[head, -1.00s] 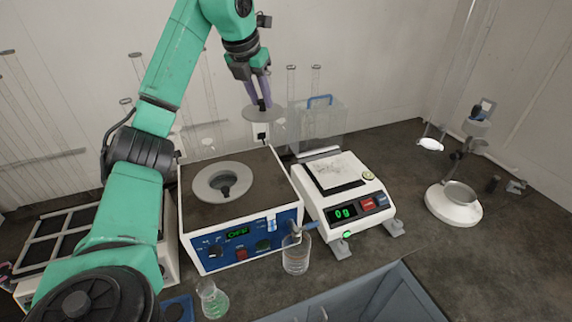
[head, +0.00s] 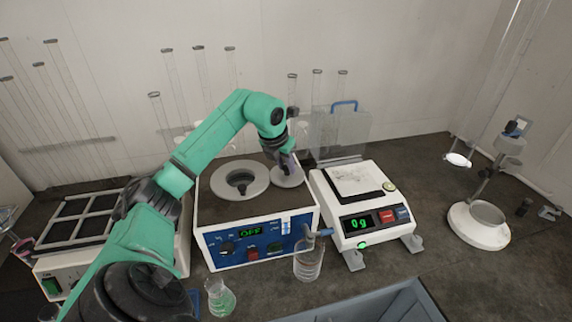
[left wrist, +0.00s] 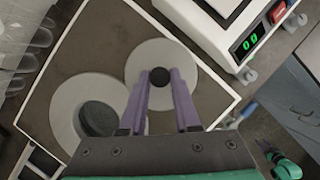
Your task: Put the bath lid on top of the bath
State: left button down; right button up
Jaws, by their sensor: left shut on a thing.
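The bath (head: 258,245) is a box with a blue front panel and a lit display reading OFF. Its dark top carries a pale grey ring (head: 221,180) around a round opening, which also shows in the left wrist view (left wrist: 62,112). The bath lid (head: 286,181) is a flat grey disc with a black knob. My left gripper (head: 284,160) is shut on that knob, seen between the purple fingers in the left wrist view (left wrist: 160,77). The lid is over the right part of the bath top, beside the opening, and overlaps the ring in the wrist view. My right gripper is not in view.
A balance (head: 345,226) reading 0 g stands close to the right of the bath. A glass bottle (head: 308,262) and a flask with green liquid (head: 221,299) stand in front. A clear box with a blue handle (head: 340,133) and tall glass tubes stand behind.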

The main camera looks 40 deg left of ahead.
pick_arm(q)
jog(key=shift+w+d+f, duration=0.1)
jog(key=shift+f, duration=0.05)
jog(key=c, duration=0.6)
grip_release()
jog(key=shift+c, duration=0.2)
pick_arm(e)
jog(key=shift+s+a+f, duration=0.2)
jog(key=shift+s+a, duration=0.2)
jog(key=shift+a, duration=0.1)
pick_arm(q)
jog(key=shift+r, duration=0.45)
jog(key=b+v, duration=0.1)
jog(key=v, duration=1)
jog(key=shift+r, duration=0.15)
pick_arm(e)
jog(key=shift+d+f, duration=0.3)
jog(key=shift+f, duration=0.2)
